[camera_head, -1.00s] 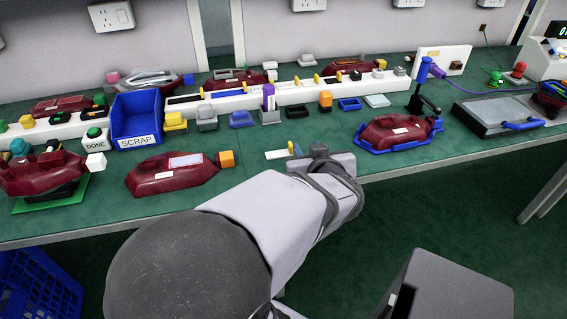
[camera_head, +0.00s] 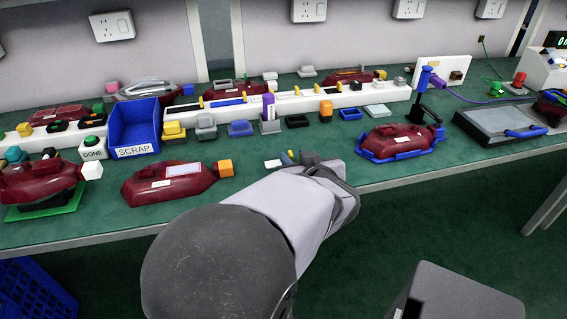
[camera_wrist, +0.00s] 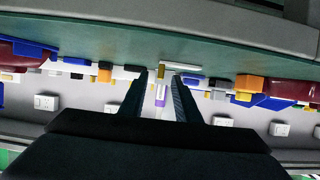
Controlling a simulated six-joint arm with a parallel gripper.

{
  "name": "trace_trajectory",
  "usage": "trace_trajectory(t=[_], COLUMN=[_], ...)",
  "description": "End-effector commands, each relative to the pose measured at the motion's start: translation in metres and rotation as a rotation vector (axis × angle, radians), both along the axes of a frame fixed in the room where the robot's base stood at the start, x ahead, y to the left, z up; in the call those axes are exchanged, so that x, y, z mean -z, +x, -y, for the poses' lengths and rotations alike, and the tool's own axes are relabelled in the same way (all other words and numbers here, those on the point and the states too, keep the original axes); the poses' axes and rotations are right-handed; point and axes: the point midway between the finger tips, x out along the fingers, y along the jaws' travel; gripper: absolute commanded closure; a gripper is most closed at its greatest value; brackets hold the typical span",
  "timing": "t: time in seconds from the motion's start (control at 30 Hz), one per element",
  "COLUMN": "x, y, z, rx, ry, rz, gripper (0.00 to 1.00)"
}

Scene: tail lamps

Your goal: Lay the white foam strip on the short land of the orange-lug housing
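The white foam strip appears to be the small white piece (camera_head: 272,164) lying on the green bench, just left of my gripper (camera_head: 300,158). In the wrist view, a thin white strip (camera_wrist: 181,66) lies just beyond the fingertips. My gripper (camera_wrist: 162,76) has its two dark fingers apart, with no object clearly held between them. The orange-lug housing (camera_head: 150,190) is dark red, with an orange cube (camera_head: 225,168) at its right end. It sits left of my gripper, apart from it. A pale panel (camera_head: 184,170) lies on its top. I cannot make out its short land.
A blue SCRAP bin (camera_head: 135,130) stands behind the housing. Another red housing (camera_head: 400,138) sits in a blue cradle to the right. A white rack (camera_head: 345,99) and small blocks line the back.

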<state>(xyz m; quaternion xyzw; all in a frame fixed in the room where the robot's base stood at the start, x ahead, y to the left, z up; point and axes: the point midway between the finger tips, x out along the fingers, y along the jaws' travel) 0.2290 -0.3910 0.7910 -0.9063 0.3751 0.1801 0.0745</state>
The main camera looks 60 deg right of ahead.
Motion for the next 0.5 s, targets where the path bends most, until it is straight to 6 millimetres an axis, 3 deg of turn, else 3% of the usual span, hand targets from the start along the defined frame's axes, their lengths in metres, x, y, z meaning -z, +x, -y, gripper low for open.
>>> trace_trajectory(t=[0.2,0.5], x=[0.013,0.014], y=[0.019,0.025], z=[0.018,0.024], rx=[-0.002,0.001], ry=[0.000,0.000], rz=[0.000,0.000], gripper=[0.70,0.70])
